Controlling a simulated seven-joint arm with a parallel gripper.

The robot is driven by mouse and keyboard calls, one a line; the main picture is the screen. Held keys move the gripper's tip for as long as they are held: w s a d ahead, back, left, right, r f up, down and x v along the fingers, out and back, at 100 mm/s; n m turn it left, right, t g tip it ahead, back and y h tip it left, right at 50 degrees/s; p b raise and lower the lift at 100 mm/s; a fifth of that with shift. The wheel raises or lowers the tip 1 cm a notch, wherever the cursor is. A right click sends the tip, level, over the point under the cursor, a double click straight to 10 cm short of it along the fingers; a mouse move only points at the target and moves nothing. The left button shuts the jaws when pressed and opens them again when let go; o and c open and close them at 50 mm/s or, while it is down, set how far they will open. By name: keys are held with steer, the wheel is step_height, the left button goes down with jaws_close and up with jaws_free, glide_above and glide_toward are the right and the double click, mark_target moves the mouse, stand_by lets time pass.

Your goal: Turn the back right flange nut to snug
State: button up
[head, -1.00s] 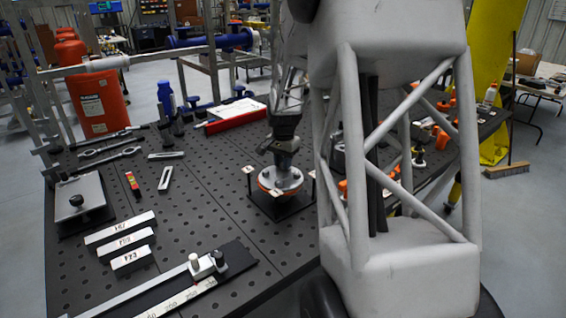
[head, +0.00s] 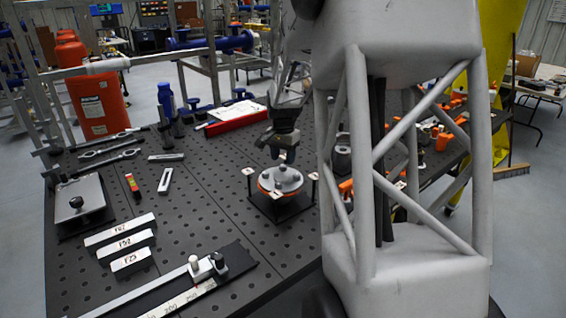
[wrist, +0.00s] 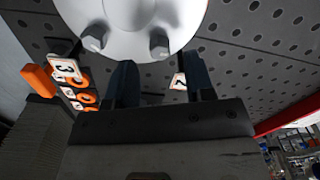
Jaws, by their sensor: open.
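The round grey flange (head: 281,181) with an orange-red edge sits on a dark square stand near the middle of the pegboard table. My gripper (head: 284,157) is just above and behind it in the head view, apart from it. In the wrist view the pale flange (wrist: 132,20) fills the top, with one nut (wrist: 95,37) at left and another nut (wrist: 158,43) at right. I cannot tell which nut is the back right one.
Number tags stand around the flange; a "3" tag (wrist: 65,69) and a "2" tag (wrist: 178,81) show in the wrist view. Orange parts (head: 436,137) lie to the right. A red-edged tray (head: 237,117) is behind.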

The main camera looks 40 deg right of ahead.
mark_target(283, 166)
steer(key=shift+r, duration=2.45)
steer(key=n, duration=0.6)
steer(key=shift+w, duration=0.15)
steer(key=n, duration=0.6)
steer(key=shift+w, duration=0.1)
steer(key=shift+f, duration=0.15)
steer(key=shift+f, duration=3.8)
